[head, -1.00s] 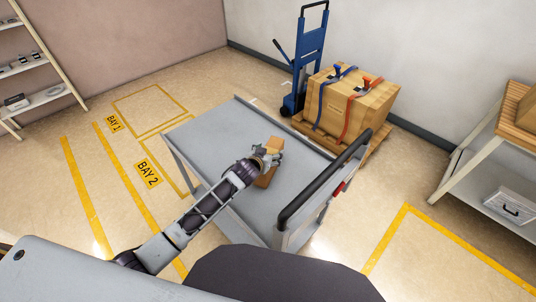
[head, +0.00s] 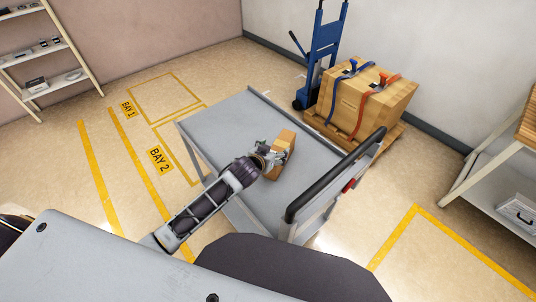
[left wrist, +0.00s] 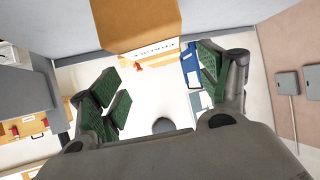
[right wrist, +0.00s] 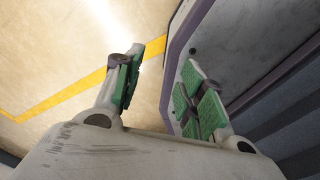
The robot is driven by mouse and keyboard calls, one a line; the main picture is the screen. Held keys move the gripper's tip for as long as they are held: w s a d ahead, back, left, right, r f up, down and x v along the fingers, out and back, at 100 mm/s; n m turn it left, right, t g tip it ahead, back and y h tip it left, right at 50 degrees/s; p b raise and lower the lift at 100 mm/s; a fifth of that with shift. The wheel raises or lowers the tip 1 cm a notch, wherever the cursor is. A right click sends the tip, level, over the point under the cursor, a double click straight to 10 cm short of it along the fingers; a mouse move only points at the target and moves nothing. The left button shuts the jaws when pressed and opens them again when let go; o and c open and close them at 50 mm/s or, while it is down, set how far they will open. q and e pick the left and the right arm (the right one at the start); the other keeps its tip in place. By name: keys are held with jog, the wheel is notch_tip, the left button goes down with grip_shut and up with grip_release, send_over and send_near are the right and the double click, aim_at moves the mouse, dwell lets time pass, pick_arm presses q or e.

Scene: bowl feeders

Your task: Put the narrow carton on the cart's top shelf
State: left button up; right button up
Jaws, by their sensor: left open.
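The narrow carton (head: 287,143) is a small brown box resting on the grey top shelf of the cart (head: 225,128), near the middle. In the left wrist view the carton (left wrist: 140,22) shows at the top, beyond the fingertips, with printing on one face. My left gripper (head: 271,156) is just left of the carton; its green-padded fingers (left wrist: 160,80) are spread with nothing between them. My right gripper (right wrist: 162,80) is out of the head view; its own wrist view shows its fingers apart and empty.
The cart's black push handle (head: 335,175) rises at its right end. Behind it, a large strapped crate (head: 365,105) sits on a pallet beside a blue hand truck (head: 322,60). A shelf rack (head: 45,60) stands far left, a workbench (head: 495,165) at right. Marked floor at left is clear.

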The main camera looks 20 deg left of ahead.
pick_arm(q)
jog(key=v, duration=0.5)
pick_arm(e)
jog(key=shift+w+r, duration=0.1)
jog(key=shift+w, duration=0.85)
jog(key=shift+s, duration=0.2)
jog(key=shift+s, duration=0.75)
jog(key=shift+w, duration=0.1)
